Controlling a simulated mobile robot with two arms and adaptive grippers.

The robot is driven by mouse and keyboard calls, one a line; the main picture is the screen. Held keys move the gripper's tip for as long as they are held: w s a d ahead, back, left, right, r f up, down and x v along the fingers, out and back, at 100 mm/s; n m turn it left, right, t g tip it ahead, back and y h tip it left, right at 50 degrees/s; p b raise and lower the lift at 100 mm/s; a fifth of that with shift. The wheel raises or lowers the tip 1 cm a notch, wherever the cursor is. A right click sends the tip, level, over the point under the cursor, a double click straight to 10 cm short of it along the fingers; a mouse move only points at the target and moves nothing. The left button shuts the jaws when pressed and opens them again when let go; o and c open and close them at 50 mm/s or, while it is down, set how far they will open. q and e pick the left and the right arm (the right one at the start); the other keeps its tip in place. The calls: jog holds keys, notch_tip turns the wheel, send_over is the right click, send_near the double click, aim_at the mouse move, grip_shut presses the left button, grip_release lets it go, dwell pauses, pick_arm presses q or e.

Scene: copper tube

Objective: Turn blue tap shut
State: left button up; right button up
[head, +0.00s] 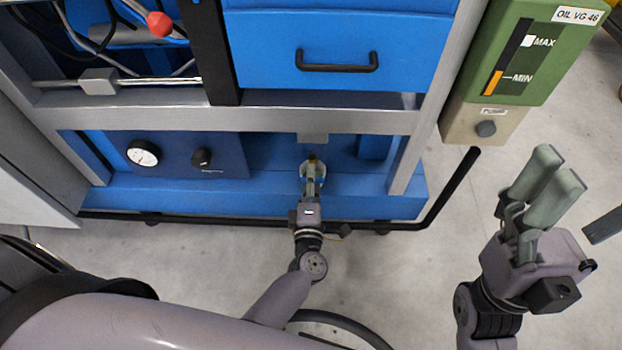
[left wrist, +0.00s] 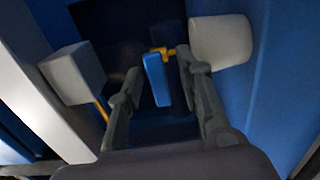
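The blue tap shows in the left wrist view as a flat blue handle (left wrist: 157,80) on a brass fitting (left wrist: 163,51). In the head view a little brass shows at the tap (head: 312,158), mostly hidden by my gripper. My left gripper (head: 311,170) reaches to it below the cabinet's lower frame bar. In the left wrist view its two fingers (left wrist: 158,84) stand apart, one on each side of the handle, with gaps visible. My right gripper (head: 556,166) is at the right, above the floor, empty; its fingers appear parallel and apart.
A white cylinder (left wrist: 222,42) and a grey block (left wrist: 72,73) flank the tap closely. The frame bar (head: 270,119) runs above it. A green oil unit (head: 540,50) stands right, with a black pipe (head: 455,190).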

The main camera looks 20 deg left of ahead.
pick_arm(q)
jog(key=v, duration=1.2)
jog(key=shift+r, duration=0.1)
